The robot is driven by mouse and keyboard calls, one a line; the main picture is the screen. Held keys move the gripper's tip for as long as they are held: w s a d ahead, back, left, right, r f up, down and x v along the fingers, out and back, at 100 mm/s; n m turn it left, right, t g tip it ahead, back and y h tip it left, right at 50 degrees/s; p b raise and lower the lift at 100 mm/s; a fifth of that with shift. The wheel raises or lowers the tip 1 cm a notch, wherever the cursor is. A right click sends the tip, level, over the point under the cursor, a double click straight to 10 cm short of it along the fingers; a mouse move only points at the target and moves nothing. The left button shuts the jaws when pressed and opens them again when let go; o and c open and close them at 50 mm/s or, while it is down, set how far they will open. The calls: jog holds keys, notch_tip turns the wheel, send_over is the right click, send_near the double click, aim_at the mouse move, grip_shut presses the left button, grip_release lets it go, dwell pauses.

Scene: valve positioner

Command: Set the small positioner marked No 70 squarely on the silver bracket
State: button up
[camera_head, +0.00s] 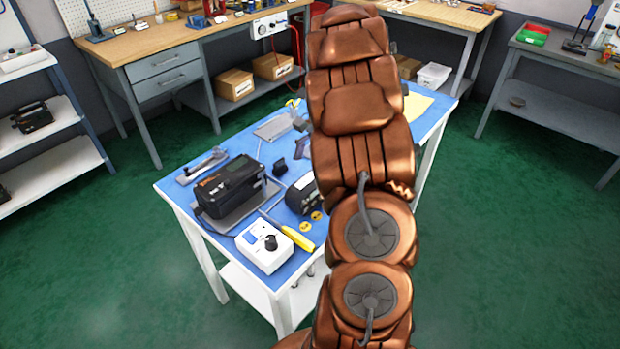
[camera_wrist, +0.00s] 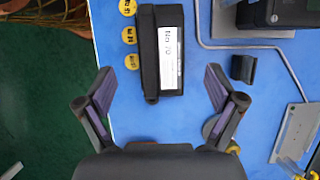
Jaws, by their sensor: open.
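The small positioner (camera_wrist: 150,55) is a dark box with a white label reading No 70. It lies on the blue tabletop, ahead of and between my open fingers in the wrist view, apart from both. In the head view the positioner (camera_head: 302,195) is partly hidden by my arm. My gripper (camera_wrist: 158,73) is open and empty, its fingers wide on either side of the box's near end. A flat silver plate (camera_wrist: 292,132), seemingly the bracket, lies at the lower right of the wrist view. In the head view this plate (camera_head: 273,128) is near the table's far side.
A large black positioner (camera_head: 228,187) sits on a grey plate. A small black block (camera_wrist: 243,68) and a bent metal tube (camera_wrist: 205,43) lie right of the small positioner. Yellow discs (camera_wrist: 129,36) are at its left. A white knob box (camera_head: 262,250) and screwdriver (camera_head: 298,238) are near the front.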

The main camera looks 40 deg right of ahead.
jog(key=v, duration=0.6)
jog(key=shift+b, duration=0.4)
